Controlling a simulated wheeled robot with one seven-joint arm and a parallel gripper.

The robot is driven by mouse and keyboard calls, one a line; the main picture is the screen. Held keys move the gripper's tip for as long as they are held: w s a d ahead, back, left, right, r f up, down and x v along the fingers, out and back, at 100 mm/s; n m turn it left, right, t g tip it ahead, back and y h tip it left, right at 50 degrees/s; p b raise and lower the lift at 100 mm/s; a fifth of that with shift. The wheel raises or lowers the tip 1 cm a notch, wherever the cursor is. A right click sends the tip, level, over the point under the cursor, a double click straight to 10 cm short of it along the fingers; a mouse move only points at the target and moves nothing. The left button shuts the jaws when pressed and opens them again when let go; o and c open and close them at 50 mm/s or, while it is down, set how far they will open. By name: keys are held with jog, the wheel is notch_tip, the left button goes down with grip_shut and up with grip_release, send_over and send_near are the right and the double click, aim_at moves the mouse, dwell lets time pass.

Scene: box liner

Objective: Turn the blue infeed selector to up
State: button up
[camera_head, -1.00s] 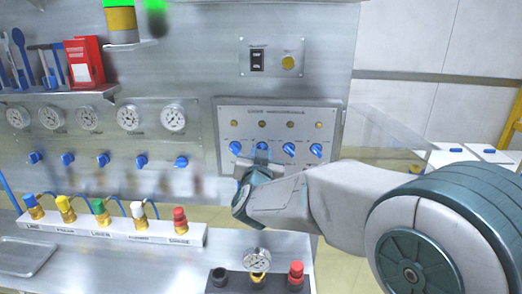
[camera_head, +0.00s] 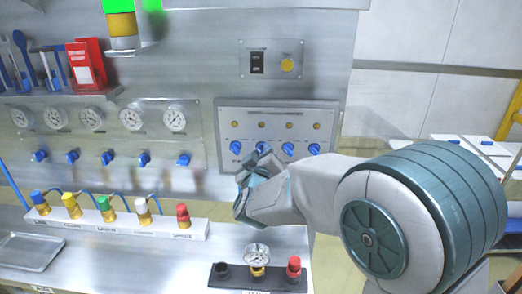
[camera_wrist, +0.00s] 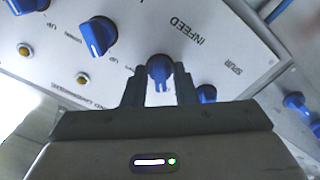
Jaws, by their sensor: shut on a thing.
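A grey panel (camera_head: 278,111) on the steel wall carries a row of blue selectors. My gripper (camera_wrist: 160,88) has its two fingers on either side of one blue selector (camera_wrist: 160,68) and is shut on it. The printed word INFEED lies beside this selector in the wrist view. In the head view it is the second selector from the left (camera_head: 262,147), partly hidden by my gripper (camera_head: 262,157). Its exact pointing direction is hard to read between the fingers. A larger-looking blue selector (camera_wrist: 97,37) stands to its left in the wrist view, and another (camera_wrist: 205,94) to its right, partly hidden.
Gauges (camera_head: 131,118) with blue valve knobs (camera_head: 108,158) line the wall on the left. Below stand coloured fittings on a white manifold (camera_head: 110,225) and a black block with a gauge (camera_head: 257,254). A small plate with a switch (camera_head: 257,63) is above the panel.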

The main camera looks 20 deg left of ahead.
jog(key=shift+n, duration=0.5)
jog(key=o, duration=0.7)
jog(key=shift+c, duration=0.2)
jog(key=shift+s, duration=0.1)
jog(key=b+v, duration=0.2)
jog(key=v, duration=1.1)
jog(key=shift+s, duration=0.35)
